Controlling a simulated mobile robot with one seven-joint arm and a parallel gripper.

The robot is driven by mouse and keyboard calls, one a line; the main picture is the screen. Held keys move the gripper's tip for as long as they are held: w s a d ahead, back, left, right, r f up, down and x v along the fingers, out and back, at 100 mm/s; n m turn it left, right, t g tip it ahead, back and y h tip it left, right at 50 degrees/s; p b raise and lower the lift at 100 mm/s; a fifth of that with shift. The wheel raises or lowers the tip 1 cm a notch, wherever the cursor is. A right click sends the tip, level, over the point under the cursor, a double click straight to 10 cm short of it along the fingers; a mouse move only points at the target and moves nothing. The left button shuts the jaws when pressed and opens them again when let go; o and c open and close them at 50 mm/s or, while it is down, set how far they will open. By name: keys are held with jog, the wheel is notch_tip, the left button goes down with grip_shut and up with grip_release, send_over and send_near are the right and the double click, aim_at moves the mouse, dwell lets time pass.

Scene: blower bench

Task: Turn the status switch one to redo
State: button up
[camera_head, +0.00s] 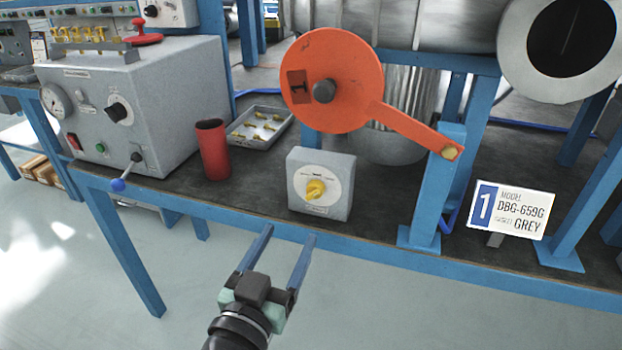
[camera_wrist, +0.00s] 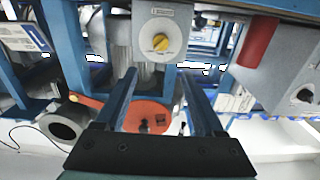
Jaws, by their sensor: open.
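The status switch (camera_head: 320,184) is a small grey box with a white round dial and a yellow knob (camera_head: 315,190), standing on the bench near its front edge. The dial lettering is too small to read. The knob also shows in the wrist view (camera_wrist: 160,42), where the picture is upside down. My gripper (camera_head: 286,234) is open and empty, in front of the bench edge and below and left of the switch. Its two blue fingers (camera_wrist: 158,85) are apart, with the switch beyond them in the wrist view. Nothing touches the knob.
A red cylinder (camera_head: 212,150) and a tray of brass parts (camera_head: 262,128) stand left of the switch. An orange disc with a lever arm (camera_head: 335,82) hangs above it. A grey control box (camera_head: 135,105) with a blue-tipped lever is farther left. A model sign (camera_head: 511,210) stands right.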

aim_at(311, 195)
jog(key=x, duration=0.8)
jog(key=f+x, duration=0.1)
jog(key=x, duration=0.3)
jog(key=shift+w+d+b, duration=0.15)
jog(key=shift+w+b, duration=0.2)
jog(key=shift+b, duration=0.05)
grip_shut()
